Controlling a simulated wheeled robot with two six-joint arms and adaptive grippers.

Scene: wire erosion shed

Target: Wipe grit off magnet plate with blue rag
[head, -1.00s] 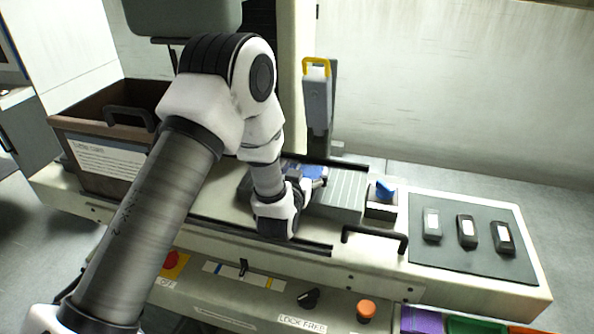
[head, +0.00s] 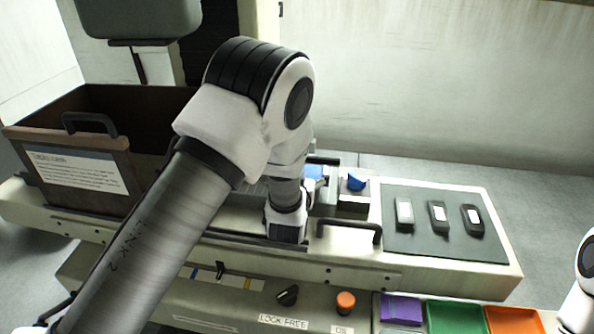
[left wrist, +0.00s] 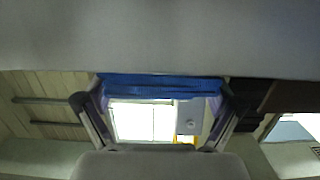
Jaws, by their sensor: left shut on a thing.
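The blue rag (head: 316,172) shows in the head view just past my left arm, over or on the far part of the grey magnet plate (head: 325,200). My arm hides most of the plate, so I cannot see its grit or whether the rag touches it. My left gripper (head: 305,190) is partly hidden behind its own wrist. In the left wrist view, the left gripper (left wrist: 160,92) is shut on the rag (left wrist: 160,86), which spans between its two fingers. My right gripper is out of view; only a white part of that arm shows at the right edge.
A blue knob (head: 356,182) stands just right of the plate. A black handle (head: 349,231) is in front. A dark mat (head: 440,248) with several small devices lies to the right. A brown bin (head: 80,195) stands left. Purple, green and orange trays (head: 455,319) line the lower right.

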